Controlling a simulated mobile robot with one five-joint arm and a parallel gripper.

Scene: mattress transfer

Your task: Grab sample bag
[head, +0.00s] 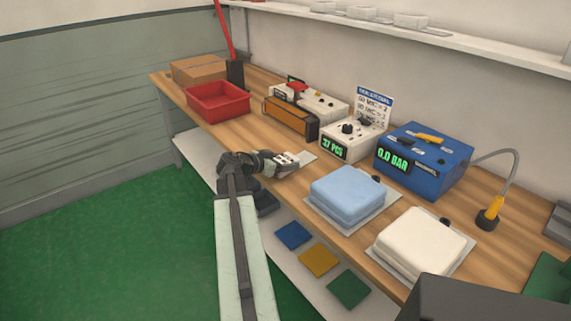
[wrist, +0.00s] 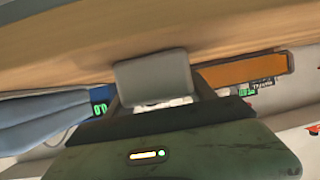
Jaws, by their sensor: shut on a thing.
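My gripper (head: 288,162) is at the front edge of the wooden bench, left of the blue cushion. It is shut on a small whitish thing, likely the sample bag, which is mostly hidden by the fingers. In the wrist view a bit of white (wrist: 166,103) shows between the dark gripper parts, behind a grey block. A pale flat sheet (head: 306,156) lies on the bench just beyond the gripper. A light blue cushion (head: 347,188) and a white cushion (head: 424,238) each lie on a clear grey sheet to the right.
A red tray (head: 218,101) and a cardboard box (head: 199,69) stand at the bench's left end. A counter reading 37 PCS (head: 350,138), an orange-fronted device (head: 290,117) and a blue 0.0 BAR unit (head: 424,158) line the back. Coloured squares (head: 318,260) lie below the bench.

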